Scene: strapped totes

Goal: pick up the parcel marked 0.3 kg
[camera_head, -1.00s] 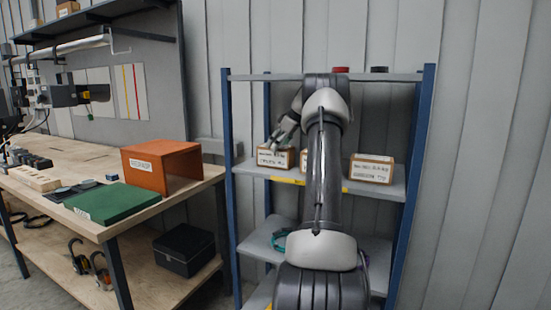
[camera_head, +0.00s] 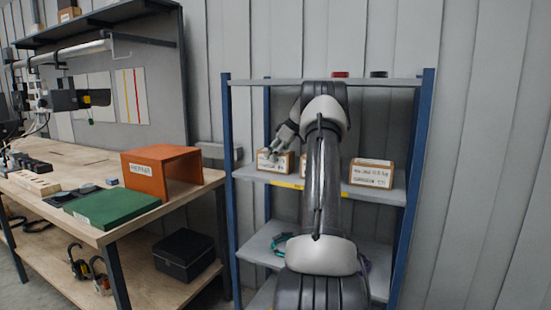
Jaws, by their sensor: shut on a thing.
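Cardboard parcels with white labels stand on the upper middle shelf of the blue-posted rack. The left parcel (camera_head: 283,164) has my gripper (camera_head: 271,156) at its upper left, and the gripper is shut on it. The parcel appears to be still at shelf level. The right parcel (camera_head: 371,173) stands apart at the right end of the shelf. A middle parcel (camera_head: 303,164) is mostly hidden behind my arm. The label print is too small and blurred for me to read the weights surely.
The rack shelf (camera_head: 250,172) has blue posts at its sides. A wooden workbench (camera_head: 90,165) with an orange box (camera_head: 150,172) and a green mat (camera_head: 112,206) stands at left. A lower shelf (camera_head: 262,246) holds a teal ring. A black box (camera_head: 184,254) sits under the bench.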

